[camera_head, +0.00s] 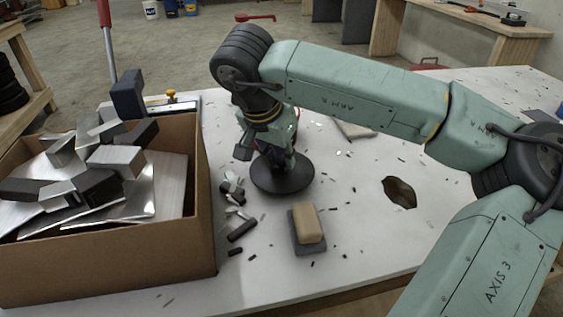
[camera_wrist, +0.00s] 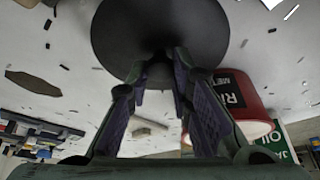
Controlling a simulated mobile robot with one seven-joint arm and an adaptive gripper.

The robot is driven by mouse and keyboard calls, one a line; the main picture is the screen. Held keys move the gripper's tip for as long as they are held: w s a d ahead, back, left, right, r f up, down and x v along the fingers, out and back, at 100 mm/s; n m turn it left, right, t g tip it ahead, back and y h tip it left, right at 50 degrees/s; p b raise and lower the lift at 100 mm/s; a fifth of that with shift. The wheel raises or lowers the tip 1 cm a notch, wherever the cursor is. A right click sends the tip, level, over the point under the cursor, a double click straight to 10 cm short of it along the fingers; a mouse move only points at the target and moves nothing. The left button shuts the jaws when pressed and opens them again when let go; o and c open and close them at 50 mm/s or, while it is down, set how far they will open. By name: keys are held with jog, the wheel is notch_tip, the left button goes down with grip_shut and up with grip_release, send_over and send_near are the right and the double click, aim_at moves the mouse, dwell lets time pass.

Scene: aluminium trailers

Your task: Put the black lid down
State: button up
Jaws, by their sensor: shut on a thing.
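The black lid (camera_head: 284,180) is a round, dark disc just under my gripper (camera_head: 275,152) in the head view, near the middle of the white table. In the wrist view the lid (camera_wrist: 130,22) shows at the top, with the fingers of my gripper (camera_wrist: 162,62) closed on its small central knob. The knob itself is mostly hidden between the fingertips. The lid looks roughly level and close to the tabletop; I cannot tell whether it touches it.
A cardboard box (camera_head: 130,256) of metal offcuts stands left of the lid. A tan-topped block (camera_head: 308,225) and dark scraps (camera_head: 241,230) lie in front. A dark patch (camera_head: 399,192) marks the table right. The wrist view shows a red can (camera_wrist: 243,112) and an oil container (camera_wrist: 277,143).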

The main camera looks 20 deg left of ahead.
jog(key=shift+f, duration=1.15)
jog(key=shift+f, duration=0.2)
jog(key=o, duration=0.9)
jog(key=shift+o, duration=0.2)
jog(key=shift+r, duration=0.1)
jog(key=v, duration=1.2)
jog(key=shift+r+b, duration=0.2)
jog(key=shift+b, duration=0.25)
jog(key=shift+w, duration=0.1)
